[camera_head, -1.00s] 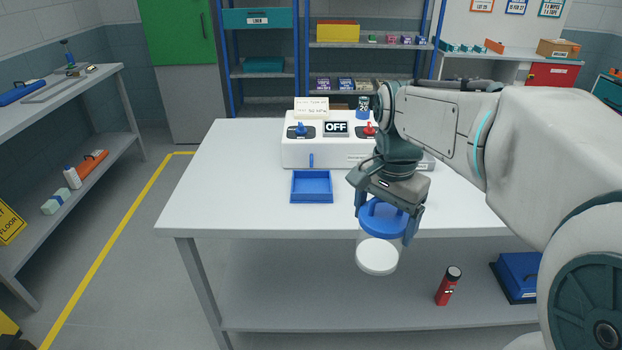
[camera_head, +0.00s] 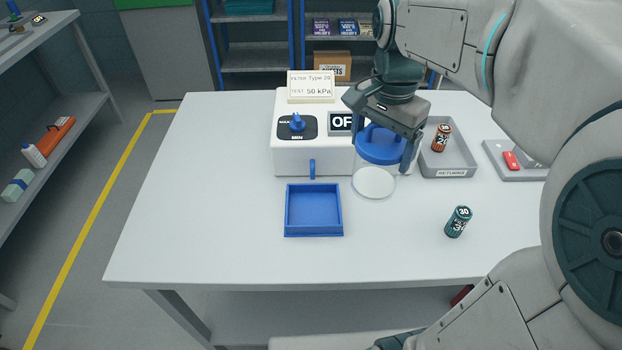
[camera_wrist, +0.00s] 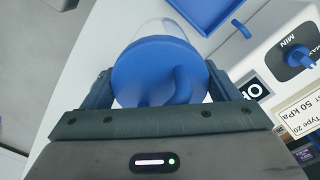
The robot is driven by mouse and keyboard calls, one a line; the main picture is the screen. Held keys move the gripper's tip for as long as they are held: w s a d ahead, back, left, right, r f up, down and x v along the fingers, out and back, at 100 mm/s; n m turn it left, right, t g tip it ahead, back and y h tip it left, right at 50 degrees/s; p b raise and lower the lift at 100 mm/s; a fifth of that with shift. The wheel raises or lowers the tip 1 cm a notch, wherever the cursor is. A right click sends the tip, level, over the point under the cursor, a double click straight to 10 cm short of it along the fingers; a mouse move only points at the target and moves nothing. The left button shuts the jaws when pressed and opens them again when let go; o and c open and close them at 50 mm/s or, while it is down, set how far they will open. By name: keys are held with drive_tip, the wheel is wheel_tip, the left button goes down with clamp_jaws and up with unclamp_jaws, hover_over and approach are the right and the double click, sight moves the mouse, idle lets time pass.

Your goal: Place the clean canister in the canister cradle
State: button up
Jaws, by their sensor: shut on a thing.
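The canister (camera_head: 378,147) has a blue lid with a handle, a clear body and a white round bottom. My gripper (camera_head: 382,155) is shut on it by the lid, and it hangs upright in front of the white test unit. The lid also fills the upper middle of the wrist view (camera_wrist: 150,72), between the two fingers. The shallow blue square tray (camera_head: 313,233), probably the cradle, is empty on the table, left of and nearer than the canister. Part of it shows at the top of the wrist view (camera_wrist: 200,12). I cannot tell the canister's height above the table.
The white test unit (camera_head: 285,160) with a blue knob and a "50 kPa" card stands behind the tray. A grey bin (camera_head: 449,172) holds an orange-brown cylinder. The table's (camera_head: 200,230) left side is clear.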

drive_tip(key=shift+w+a, duration=0.1)
drive_tip(key=shift+w, duration=0.2)
drive_tip(key=w+a+f+p, duration=0.1)
drive_tip(key=w+a+f, duration=0.1)
drive_tip(key=a+f, duration=0.9)
drive_tip(key=shift+w+p, duration=0.2)
drive_tip(key=shift+p, duration=0.2)
drive_tip(key=shift+a, duration=0.1)
drive_tip(key=shift+f, duration=0.25)
drive_tip(key=o, duration=1.1)
drive_tip(key=shift+r, duration=0.1)
drive_tip(key=shift+c, duration=0.2)
drive_tip(key=shift+r, duration=0.1)
